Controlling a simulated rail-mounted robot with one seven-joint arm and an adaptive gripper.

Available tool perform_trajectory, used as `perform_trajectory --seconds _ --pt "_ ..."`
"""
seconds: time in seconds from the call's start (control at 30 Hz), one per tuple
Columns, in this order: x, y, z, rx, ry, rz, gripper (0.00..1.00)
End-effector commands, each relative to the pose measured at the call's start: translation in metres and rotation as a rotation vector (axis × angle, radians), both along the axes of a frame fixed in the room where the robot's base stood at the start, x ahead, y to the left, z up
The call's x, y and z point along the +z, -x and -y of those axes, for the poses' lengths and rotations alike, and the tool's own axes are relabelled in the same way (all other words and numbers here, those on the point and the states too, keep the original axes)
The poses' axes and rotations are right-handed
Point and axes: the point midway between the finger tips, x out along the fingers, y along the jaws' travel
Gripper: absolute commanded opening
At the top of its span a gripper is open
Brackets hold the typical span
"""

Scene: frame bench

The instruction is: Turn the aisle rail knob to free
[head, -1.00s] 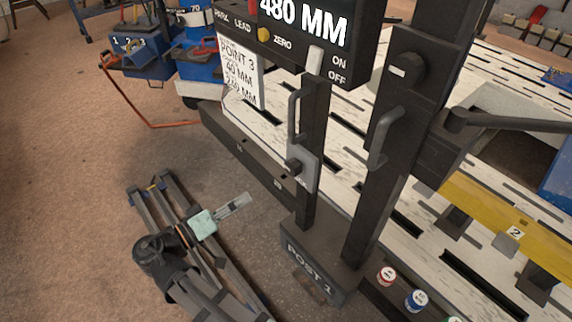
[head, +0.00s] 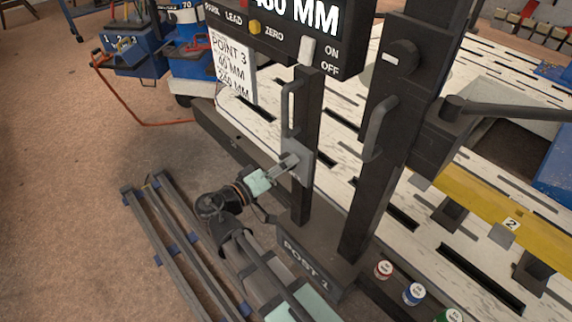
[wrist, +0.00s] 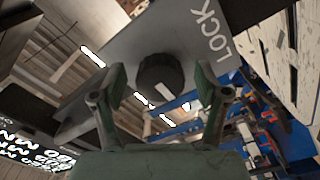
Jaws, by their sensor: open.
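The knob (wrist: 160,78) is a dark round dial with a pale pointer mark, set on a grey plate (wrist: 195,35) lettered LOCK in the wrist view. In the head view the grey plate (head: 301,163) is on the lower part of the dark upright beneath a handle; the knob is hidden there by my gripper. My gripper (head: 291,162) is right at the plate. In the wrist view my gripper (wrist: 161,92) is open, its two green-padded fingers on either side of the knob, with gaps showing. The pale mark points down between the fingers, away from the LOCK lettering.
A vertical handle (head: 291,108) is just above the plate, and a second dark post (head: 370,150) with a handle stands to the right. The POST 1 base (head: 307,262) lies below. A control box (head: 285,40) overhangs above. Open floor lies to the left.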

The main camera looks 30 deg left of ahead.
Motion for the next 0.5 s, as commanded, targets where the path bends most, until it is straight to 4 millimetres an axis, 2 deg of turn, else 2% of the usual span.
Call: perform_trajectory --seconds 0.33,0.37,0.5 --pt "0.0001 -0.0041 0.001 0.001 0.0 0.001 0.74" --pt "0.0001 -0.004 0.001 0.001 0.0 0.001 0.7" --pt "0.0001 -0.004 0.001 0.0 0.0 0.0 0.21"
